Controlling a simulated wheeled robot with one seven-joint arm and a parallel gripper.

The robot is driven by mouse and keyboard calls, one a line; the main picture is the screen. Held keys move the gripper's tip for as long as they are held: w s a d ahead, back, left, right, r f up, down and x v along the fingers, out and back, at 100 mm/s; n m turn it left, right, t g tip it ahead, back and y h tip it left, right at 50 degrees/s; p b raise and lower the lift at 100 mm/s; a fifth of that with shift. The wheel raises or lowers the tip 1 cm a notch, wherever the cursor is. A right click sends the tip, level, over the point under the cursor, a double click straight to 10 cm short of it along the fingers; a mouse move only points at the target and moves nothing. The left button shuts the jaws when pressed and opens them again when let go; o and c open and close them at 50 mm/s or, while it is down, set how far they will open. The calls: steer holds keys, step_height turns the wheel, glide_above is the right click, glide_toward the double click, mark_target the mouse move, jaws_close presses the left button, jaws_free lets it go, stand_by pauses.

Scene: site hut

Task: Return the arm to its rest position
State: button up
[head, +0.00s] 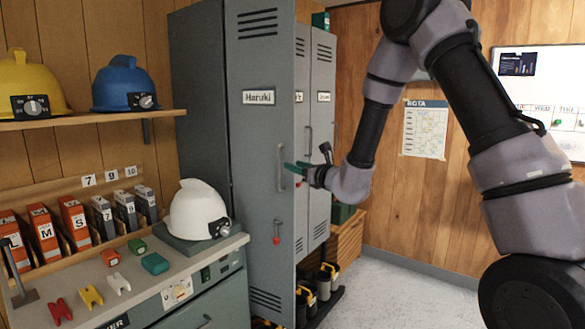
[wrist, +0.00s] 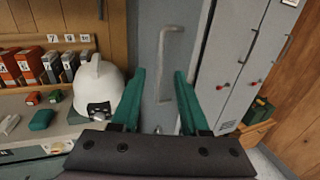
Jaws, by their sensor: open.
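My gripper (head: 292,168) is in front of the grey locker door labelled Haruki (head: 258,60) in the head view, close to its upright handle (head: 281,168). In the wrist view its two green fingers (wrist: 160,85) are spread apart with nothing between them, and the door handle (wrist: 166,65) shows beyond them. I cannot tell the exact gap between fingertips and handle. My arm is stretched forward, bent down from the upper right of the head view.
A bench (head: 150,283) with a white helmet (head: 197,212) and small coloured blocks stands at left. A shelf (head: 90,119) above holds yellow and blue helmets. More lockers (head: 321,130) stand right of the door. Boots (head: 325,280) are low down. The floor (head: 400,290) at right is clear.

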steer(key=s+a+r+n+g+y, duration=0.1)
steer(key=s+r+n+g+y, duration=0.35)
steer(key=s+r+n, duration=0.45)
steer(key=s+d+r+n+g+h, duration=0.1)
steer(key=s+d+r+n+g, duration=0.15)
steer(key=s, duration=0.25)
steer(key=s+d+r+n+g, duration=0.1)
steer(key=s+r+n+g, duration=0.2)
steer(key=s+n, duration=0.15)
steer(key=s+d+n+t+h, duration=0.1)
steer(key=s+d+h, duration=0.3)
steer(key=d, duration=0.4)
steer(key=s+d+n+t+h, duration=0.1)
steer(key=s+d+n+h, duration=0.3)
steer(key=d, duration=0.4)
steer(key=s+d+f+n+t+h, duration=0.1)
steer(key=s+d+n+h, duration=0.2)
steer(key=d, duration=0.5)
steer(key=shift+s+d+h, duration=0.3)
steer(key=shift+s+h, duration=0.45)
steer(key=shift+s, duration=0.5)
